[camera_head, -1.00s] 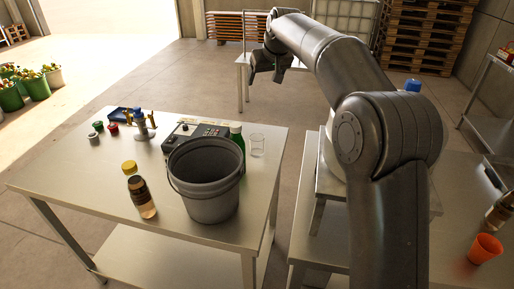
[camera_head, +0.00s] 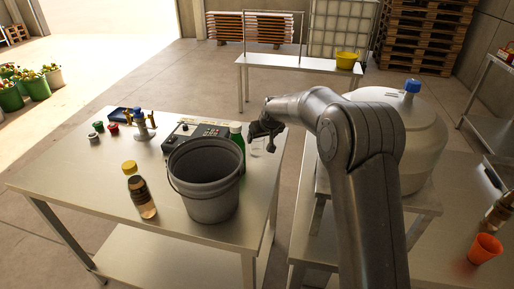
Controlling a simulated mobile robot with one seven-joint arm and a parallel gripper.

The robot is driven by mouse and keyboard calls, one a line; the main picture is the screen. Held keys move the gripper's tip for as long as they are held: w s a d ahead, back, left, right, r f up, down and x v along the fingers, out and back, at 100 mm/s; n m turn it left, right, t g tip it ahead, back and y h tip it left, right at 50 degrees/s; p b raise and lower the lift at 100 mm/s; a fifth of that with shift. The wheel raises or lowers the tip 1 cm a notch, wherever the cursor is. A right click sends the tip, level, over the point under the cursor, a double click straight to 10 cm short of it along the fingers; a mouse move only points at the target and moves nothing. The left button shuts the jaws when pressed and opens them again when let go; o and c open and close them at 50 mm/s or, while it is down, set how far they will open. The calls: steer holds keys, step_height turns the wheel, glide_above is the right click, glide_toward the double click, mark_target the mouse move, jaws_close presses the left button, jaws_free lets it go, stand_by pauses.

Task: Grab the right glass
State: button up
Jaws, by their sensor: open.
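A clear glass (camera_head: 257,149) stands upright on the metal table (camera_head: 105,187), close to its right edge. It is partly hidden behind my gripper. My gripper (camera_head: 258,138) is open at the top of the glass as seen from here. I cannot tell whether it touches the glass. No other clear glass shows on this table.
A green bottle (camera_head: 237,136) stands just left of the glass. A grey bucket (camera_head: 206,195), a control box (camera_head: 190,137) and a bottle with a yellow cap (camera_head: 139,190) share the table. A large tank (camera_head: 405,140) and an orange cup (camera_head: 485,248) are at the right.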

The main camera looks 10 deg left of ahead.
mark_target(257, 144)
steer(key=shift+s+a+x, duration=0.1)
steer(key=shift+a+x, duration=0.05)
steer(key=shift+x, duration=1.45)
steer(key=shift+s+a+x, duration=0.15)
steer(key=shift+a+x, duration=0.05)
steer(key=shift+x, duration=1.45)
steer(key=shift+c, duration=0.2)
steer(key=c, duration=1.1)
